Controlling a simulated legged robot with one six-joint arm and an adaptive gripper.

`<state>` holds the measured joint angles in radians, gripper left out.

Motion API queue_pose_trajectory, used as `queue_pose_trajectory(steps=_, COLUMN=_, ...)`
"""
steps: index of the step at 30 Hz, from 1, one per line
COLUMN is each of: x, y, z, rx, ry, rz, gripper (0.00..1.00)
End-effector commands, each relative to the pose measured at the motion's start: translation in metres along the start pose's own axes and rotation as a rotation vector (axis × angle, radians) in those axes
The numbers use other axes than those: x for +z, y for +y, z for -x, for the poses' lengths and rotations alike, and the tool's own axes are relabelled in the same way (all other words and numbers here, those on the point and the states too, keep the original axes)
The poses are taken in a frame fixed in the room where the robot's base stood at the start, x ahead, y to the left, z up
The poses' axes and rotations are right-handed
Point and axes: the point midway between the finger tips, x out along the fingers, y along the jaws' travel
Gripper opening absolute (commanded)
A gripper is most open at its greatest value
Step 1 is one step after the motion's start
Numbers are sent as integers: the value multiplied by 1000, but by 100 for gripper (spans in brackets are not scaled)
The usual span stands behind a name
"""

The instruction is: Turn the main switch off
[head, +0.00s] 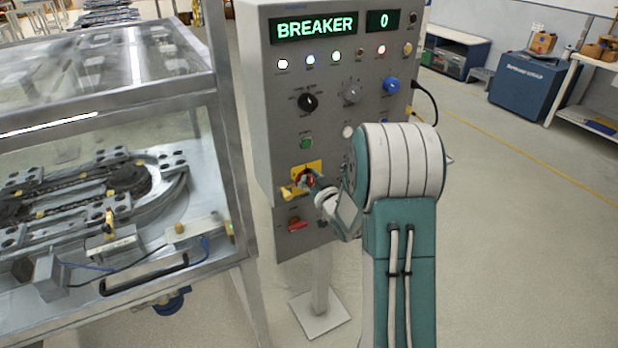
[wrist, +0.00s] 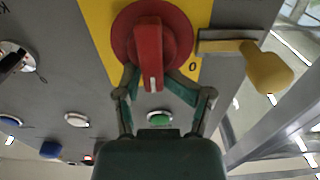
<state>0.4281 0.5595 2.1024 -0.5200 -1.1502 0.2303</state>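The main switch is a red rotary knob (wrist: 150,40) on a yellow plate (wrist: 97,22) in the wrist view. Its raised handle carries a white mark and points down in that picture, toward my gripper. An "O" is printed on the plate to the right of the handle. My gripper (wrist: 153,80) reaches the knob with one finger on each side of the handle. I cannot tell whether both fingers press on it. In the head view the red knob (head: 306,177) is partly hidden by my gripper (head: 312,186). The display (head: 314,27) reads "BREAKER" and "0".
A yellow-ended lever (wrist: 262,68) sticks out beside the knob. A glass-covered ring track machine (head: 110,190) stands close on the left. The floor to the right is open.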

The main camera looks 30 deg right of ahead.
Motion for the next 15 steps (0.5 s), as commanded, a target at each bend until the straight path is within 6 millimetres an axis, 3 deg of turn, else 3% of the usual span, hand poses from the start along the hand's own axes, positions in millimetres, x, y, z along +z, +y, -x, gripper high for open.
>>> queue_pose_trajectory(steps=15, x=3, y=8, z=1, rx=19, ry=-8, rz=22, gripper=3)
